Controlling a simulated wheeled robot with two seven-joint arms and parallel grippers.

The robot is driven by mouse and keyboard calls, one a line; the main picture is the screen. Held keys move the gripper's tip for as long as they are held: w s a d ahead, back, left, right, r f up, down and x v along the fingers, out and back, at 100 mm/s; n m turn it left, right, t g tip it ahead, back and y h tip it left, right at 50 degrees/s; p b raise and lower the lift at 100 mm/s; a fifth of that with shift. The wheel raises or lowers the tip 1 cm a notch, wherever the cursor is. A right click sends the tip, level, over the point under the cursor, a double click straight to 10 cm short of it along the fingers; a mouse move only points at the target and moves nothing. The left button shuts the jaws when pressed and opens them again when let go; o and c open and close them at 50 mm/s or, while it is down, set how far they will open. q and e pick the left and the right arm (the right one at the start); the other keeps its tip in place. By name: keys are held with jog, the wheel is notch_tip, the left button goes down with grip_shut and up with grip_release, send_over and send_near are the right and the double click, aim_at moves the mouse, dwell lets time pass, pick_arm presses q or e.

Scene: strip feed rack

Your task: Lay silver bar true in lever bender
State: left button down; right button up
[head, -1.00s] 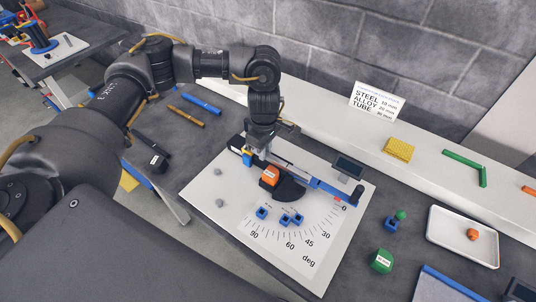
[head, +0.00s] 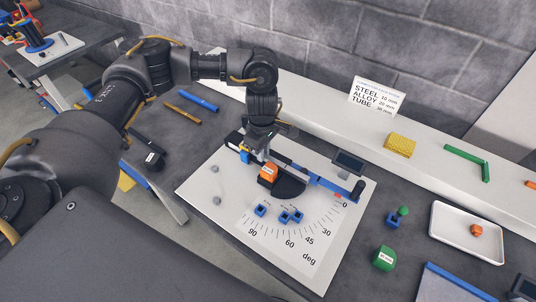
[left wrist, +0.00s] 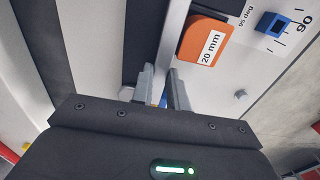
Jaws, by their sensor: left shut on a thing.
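The lever bender stands on a white board (head: 225,190) with a degree scale. It has an orange 20 mm block (head: 268,173) on a black round part (head: 291,187), and a blue lever (head: 328,184) with a black handle near the 0 mark. My left gripper (head: 253,153) is at the bender's left end, behind the orange block. In the left wrist view its fingers (left wrist: 165,78) are shut on the silver bar (left wrist: 176,32), a narrow pale strip running away beside the orange block (left wrist: 204,42). Whether the bar touches the block is unclear. My right gripper is out of view.
Blue stops (head: 286,216) sit on the board, with grey knobs (head: 215,198) at its left. A small dark screen (head: 348,162) stands behind the lever. A white tray (head: 437,235) and a green block (head: 384,258) are to the right. A pale ledge (head: 330,125) runs behind.

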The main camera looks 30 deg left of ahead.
pick_arm(q)
jog(key=shift+f, duration=0.4)
jog(key=c, duration=1.3)
grip_release()
notch_tip(320, 180, up, 11)
jog(key=b, duration=0.1)
jog(key=shift+b, duration=0.35)
